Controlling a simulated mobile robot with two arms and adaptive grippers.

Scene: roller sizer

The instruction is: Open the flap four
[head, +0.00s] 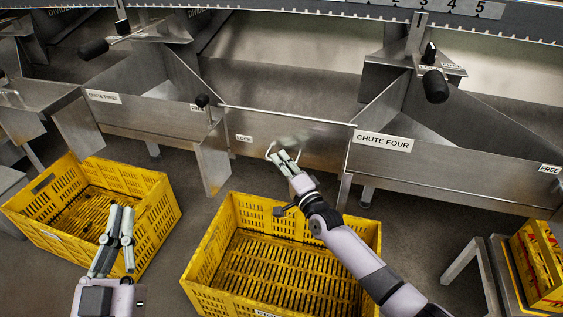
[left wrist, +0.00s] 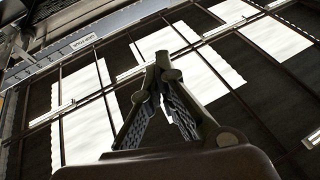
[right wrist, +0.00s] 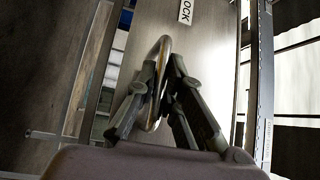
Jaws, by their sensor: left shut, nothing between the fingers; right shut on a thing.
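The steel flap (head: 315,135) stands upright at the front of the chute left of the "CHUTE FOUR" label (head: 383,141). A "LOCK" label (head: 244,138) is at its left end; the same word shows in the right wrist view (right wrist: 185,11). My right gripper (head: 283,157) is shut on the flap's bent metal handle (right wrist: 157,75), which passes between its fingers in the right wrist view. A black-knobbed lever (head: 202,101) stands upright left of the flap. My left gripper (head: 121,210) is shut and empty, in front of the left yellow crate.
A yellow crate (head: 373,240) sits on the floor below the flap, under my right arm. Another yellow crate (head: 165,205) is at left, and a third (head: 540,275) at the right edge by a metal stand. Black-knobbed levers (head: 435,86) jut out above.

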